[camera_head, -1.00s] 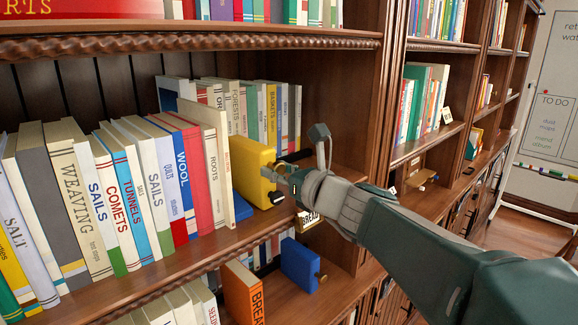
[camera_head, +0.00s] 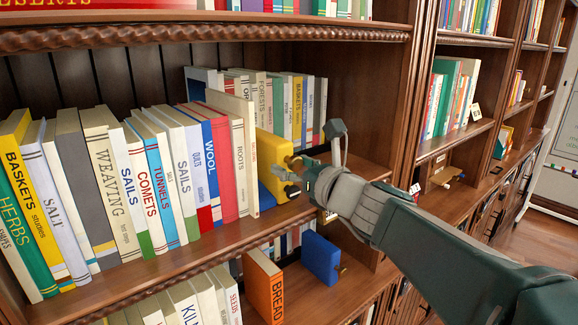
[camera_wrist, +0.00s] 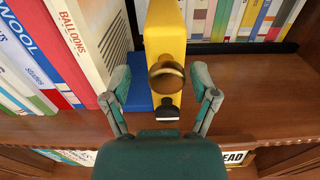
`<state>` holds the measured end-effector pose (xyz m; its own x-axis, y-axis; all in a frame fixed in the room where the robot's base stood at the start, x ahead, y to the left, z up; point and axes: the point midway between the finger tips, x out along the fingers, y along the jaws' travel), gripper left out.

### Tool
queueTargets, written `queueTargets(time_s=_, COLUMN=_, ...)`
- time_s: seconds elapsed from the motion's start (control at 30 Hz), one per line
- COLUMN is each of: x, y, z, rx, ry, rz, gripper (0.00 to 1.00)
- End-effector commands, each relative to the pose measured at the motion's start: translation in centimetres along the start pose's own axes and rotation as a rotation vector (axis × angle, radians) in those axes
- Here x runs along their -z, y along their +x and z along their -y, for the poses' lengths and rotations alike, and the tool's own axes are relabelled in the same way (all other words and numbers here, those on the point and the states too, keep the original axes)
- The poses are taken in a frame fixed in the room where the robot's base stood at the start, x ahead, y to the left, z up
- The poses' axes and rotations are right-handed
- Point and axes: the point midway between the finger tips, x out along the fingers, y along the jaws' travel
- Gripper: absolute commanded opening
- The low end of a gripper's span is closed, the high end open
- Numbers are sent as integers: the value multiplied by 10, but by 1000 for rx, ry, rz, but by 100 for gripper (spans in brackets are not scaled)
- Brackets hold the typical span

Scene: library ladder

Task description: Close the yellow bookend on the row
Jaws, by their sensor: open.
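The yellow bookend (camera_head: 272,155) stands upright on the middle shelf at the right end of the front book row (camera_head: 160,185). In the wrist view the yellow bookend (camera_wrist: 165,30) has a round brass knob (camera_wrist: 167,78) facing me. A blue piece (camera_wrist: 142,92) lies low between it and the last book, Balloons (camera_wrist: 92,35), leaving a narrow gap. My gripper (camera_head: 310,152) is open in front of the bookend. In the wrist view my gripper (camera_wrist: 160,78) has one finger on each side of the knob; I cannot tell whether either touches.
A second row of books (camera_head: 285,100) stands behind. A shelf upright (camera_head: 400,90) rises to the right, with some bare shelf before it. Below, an orange book (camera_head: 263,285) and a blue bookend (camera_head: 321,258) stand on the lower shelf.

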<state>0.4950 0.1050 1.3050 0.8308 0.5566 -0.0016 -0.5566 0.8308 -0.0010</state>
Motion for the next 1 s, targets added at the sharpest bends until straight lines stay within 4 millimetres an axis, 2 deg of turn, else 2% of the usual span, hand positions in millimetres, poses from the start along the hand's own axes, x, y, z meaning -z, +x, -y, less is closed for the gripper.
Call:
queueTargets(time_s=0.17, x=-1, y=-12, z=1, rx=2, ry=-1, rz=1, gripper=76)
queueTargets(time_s=0.6, x=0, y=-98, z=0, rx=6, ry=-3, rz=0, gripper=76)
queueTargets(time_s=0.8, x=1, y=-116, z=-2, rx=2, ry=-2, rz=-1, gripper=76)
queueTargets(time_s=1.0, x=2, y=-119, z=-2, rx=-1, ry=-1, rz=-2, gripper=76)
